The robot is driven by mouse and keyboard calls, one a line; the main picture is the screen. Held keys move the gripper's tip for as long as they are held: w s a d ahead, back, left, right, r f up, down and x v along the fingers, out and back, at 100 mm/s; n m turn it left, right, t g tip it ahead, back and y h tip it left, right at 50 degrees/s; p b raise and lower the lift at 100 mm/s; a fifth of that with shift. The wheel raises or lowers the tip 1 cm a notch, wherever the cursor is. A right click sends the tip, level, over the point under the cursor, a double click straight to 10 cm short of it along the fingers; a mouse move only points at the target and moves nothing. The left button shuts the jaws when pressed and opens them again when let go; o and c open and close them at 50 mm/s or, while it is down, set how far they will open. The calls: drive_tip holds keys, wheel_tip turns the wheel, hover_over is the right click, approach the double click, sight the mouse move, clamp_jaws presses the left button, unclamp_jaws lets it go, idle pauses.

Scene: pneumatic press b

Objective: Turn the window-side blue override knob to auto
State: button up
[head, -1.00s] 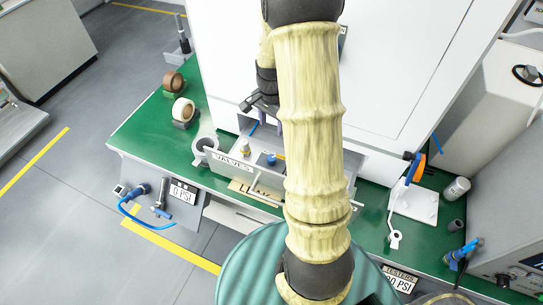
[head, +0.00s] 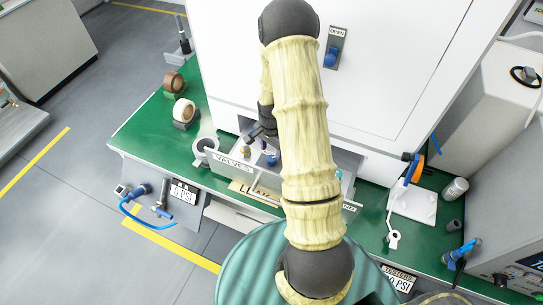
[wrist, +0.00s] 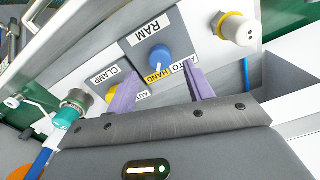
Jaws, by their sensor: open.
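A blue knob (wrist: 160,57) under a RAM label shows ahead of my gripper in the wrist view, with yellow HAND and white AUTO labels beside it. My gripper (wrist: 161,90) is open, its two purple fingers apart on the near side of this knob, with nothing between them. A CLAMP label (wrist: 103,76) lies to the left; the left finger partly covers the area below it, so any knob there is mostly hidden. In the head view a blue knob (head: 273,159) sits in the VALVES box, close to my gripper. I cannot tell which knob is window-side or its exact setting.
The VALVES box front (head: 229,163) stands on the green bench (head: 140,133). A yellow-and-white fitting (wrist: 238,29) is right of the RAM knob, and a teal fitting (wrist: 68,115) is at left. The white press has an OPEN switch (head: 331,57).

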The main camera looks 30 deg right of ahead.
sight(272, 158)
wheel_tip(272, 158, down, 5)
idle(0.3)
drive_tip(key=c, duration=1)
